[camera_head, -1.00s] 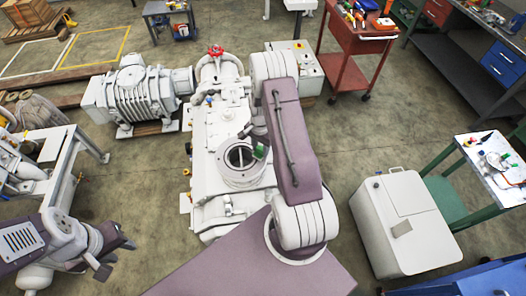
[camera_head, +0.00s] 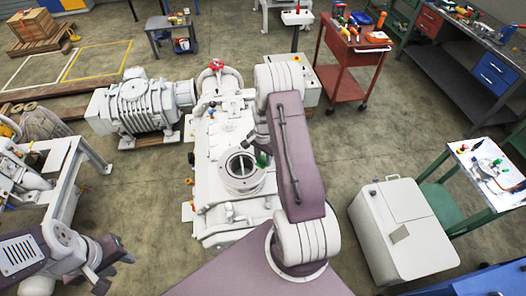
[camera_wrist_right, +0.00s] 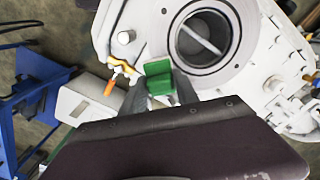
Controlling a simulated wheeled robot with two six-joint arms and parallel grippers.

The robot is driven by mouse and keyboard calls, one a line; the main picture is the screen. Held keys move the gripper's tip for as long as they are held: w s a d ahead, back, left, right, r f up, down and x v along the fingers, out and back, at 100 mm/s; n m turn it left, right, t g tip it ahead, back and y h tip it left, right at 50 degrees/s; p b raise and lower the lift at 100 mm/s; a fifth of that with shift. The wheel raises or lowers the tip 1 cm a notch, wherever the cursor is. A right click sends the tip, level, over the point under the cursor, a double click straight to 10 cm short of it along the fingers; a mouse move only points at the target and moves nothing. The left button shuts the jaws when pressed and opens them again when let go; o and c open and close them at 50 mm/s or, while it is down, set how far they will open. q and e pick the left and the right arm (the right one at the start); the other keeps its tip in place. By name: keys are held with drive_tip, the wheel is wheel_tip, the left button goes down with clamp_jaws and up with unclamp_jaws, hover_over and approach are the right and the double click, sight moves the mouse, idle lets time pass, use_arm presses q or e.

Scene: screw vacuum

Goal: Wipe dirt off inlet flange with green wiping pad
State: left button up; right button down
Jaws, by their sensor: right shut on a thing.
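The inlet flange (camera_head: 241,187) is a round white ring with a dark opening and a bar across it, on top of the white vacuum pump. It also shows in the right wrist view (camera_wrist_right: 231,62). My right gripper (camera_wrist_right: 160,88) is shut on the green wiping pad (camera_wrist_right: 158,70), which sits at the flange's left rim in that view. Whether the pad touches the rim I cannot tell. In the head view the pad (camera_head: 262,160) shows at the flange's upper right. I see no clear dirt on the flange. My left gripper (camera_head: 115,268) is empty and open at lower left.
A motor-like ribbed unit (camera_head: 138,108) stands left of the pump. A white cabinet (camera_head: 402,232) stands to the right, a red tool cart (camera_head: 347,70) behind. In the right wrist view an orange-handled valve (camera_wrist_right: 112,83) sits near the pad.

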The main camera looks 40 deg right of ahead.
drive_tip(key=r, duration=0.1)
drive_tip(key=r+p, duration=0.1)
drive_tip(key=r, duration=0.1)
drive_tip(key=shift+s+a+r+p, duration=0.15)
drive_tip(key=shift+s+a+p, duration=0.1)
drive_tip(key=shift+p, duration=0.1)
drive_tip(key=shift+w+d, duration=0.1)
drive_tip(key=shift+d, duration=0.05)
